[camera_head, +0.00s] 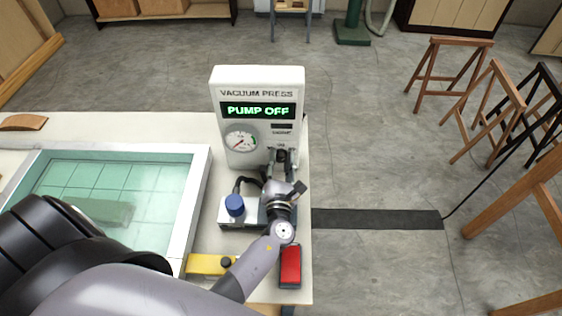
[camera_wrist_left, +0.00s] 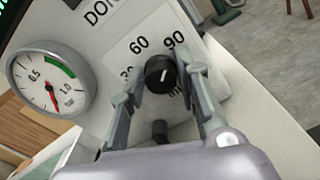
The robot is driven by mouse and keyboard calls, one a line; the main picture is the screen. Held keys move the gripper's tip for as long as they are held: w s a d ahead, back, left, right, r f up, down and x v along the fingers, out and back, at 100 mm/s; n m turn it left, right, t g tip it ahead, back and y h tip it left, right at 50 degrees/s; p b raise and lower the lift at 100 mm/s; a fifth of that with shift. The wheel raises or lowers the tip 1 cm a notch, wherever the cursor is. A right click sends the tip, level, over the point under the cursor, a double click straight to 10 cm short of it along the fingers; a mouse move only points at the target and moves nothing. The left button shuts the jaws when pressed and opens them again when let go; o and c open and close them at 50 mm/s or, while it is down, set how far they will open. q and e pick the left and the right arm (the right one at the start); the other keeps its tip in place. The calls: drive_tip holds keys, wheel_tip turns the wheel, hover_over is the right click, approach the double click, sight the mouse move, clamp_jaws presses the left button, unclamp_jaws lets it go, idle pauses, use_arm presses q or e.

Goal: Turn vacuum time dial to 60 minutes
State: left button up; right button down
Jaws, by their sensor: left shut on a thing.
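The vacuum press (camera_head: 257,76) is a white upright unit on the table, with a lit display reading PUMP OFF. Its time dial is a black knob (camera_wrist_left: 160,72) in the left wrist view, with a white pointer mark that appears to aim between the printed 60 and 90. The 30 mark is partly covered by a finger. My left gripper (camera_head: 282,160) is at the lower right of the panel, its fingers shut on the knob from both sides. In the head view the gripper mostly hides the dial. My right gripper is not in view.
A round gauge (camera_head: 240,141) sits left of the dial; it also shows in the left wrist view (camera_wrist_left: 50,80). A blue-capped device (camera_head: 235,206), a yellow object (camera_head: 208,265) and a red block (camera_head: 290,267) lie nearby. A glass-topped frame (camera_head: 199,205) is at left; stools stand at right.

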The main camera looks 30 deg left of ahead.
use_arm(q)
drive_tip(key=n+b, duration=0.4)
drive_tip(key=n, duration=0.2)
drive_tip(key=shift+f, duration=0.2)
drive_tip(key=n+b, duration=0.2)
drive_tip(key=n, duration=0.1)
drive_tip(key=shift+s, duration=0.1)
drive_tip(key=shift+a+r+n+b, duration=0.1)
drive_tip(key=shift+n+b, duration=0.6)
drive_tip(key=shift+n, duration=0.1)
drive_tip(key=o, duration=1.2)
drive_tip(key=shift+c, duration=0.2)
drive_tip(key=shift+r, duration=0.1)
drive_tip(key=v, duration=1.2)
